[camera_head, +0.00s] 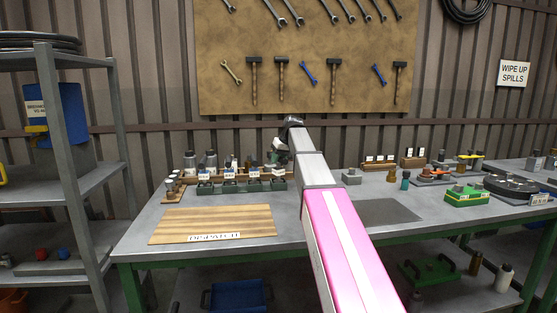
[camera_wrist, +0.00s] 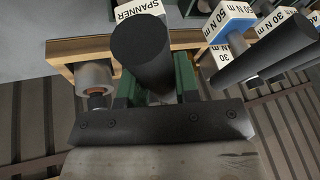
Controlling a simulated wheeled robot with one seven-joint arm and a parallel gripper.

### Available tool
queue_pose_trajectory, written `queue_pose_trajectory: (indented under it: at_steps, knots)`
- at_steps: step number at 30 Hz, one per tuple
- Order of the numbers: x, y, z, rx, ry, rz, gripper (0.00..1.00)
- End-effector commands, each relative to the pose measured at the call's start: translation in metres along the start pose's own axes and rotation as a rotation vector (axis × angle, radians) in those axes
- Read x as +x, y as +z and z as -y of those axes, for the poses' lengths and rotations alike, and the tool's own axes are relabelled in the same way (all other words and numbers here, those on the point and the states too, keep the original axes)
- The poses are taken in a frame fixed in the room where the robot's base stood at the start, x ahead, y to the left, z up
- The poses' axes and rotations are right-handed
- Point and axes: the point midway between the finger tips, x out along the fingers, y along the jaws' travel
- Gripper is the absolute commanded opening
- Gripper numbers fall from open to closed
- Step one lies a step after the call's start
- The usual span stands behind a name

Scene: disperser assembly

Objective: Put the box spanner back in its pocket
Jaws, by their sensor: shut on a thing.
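My gripper (camera_wrist: 156,88) is shut on a dark round-handled tool, which I take to be the box spanner (camera_wrist: 143,48). Its dark end faces the wrist camera, and the green fingers sit on either side of it. A white label reading SPANNER (camera_wrist: 140,9) is right beyond the handle, on a wooden rack (camera_wrist: 62,52). The handle hides the pocket, so I cannot tell whether the spanner's lower end is in it. In the head view my gripper (camera_head: 280,155) is over the back of the bench, and the spanner cannot be made out clearly.
Dark-handled tools (camera_wrist: 265,58) with Nm labels stand close at the right in the wrist view. A pale round-topped item (camera_wrist: 93,76) is at the left. Small dark bins (camera_head: 228,185) stand in front of the rack. The wooden DISPATCH board (camera_head: 205,222) is clear.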

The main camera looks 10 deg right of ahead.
Motion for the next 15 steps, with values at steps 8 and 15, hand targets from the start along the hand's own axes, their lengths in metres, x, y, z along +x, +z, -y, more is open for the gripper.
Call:
queue_pose_trajectory:
  at_steps: [8,15]
  knots:
    - [0.0004,0.0002,-0.0001,0.000,0.000,0.000,0.55]
    - [-0.0068,-0.0008,0.0003,0.000,0.000,0.000,0.55]
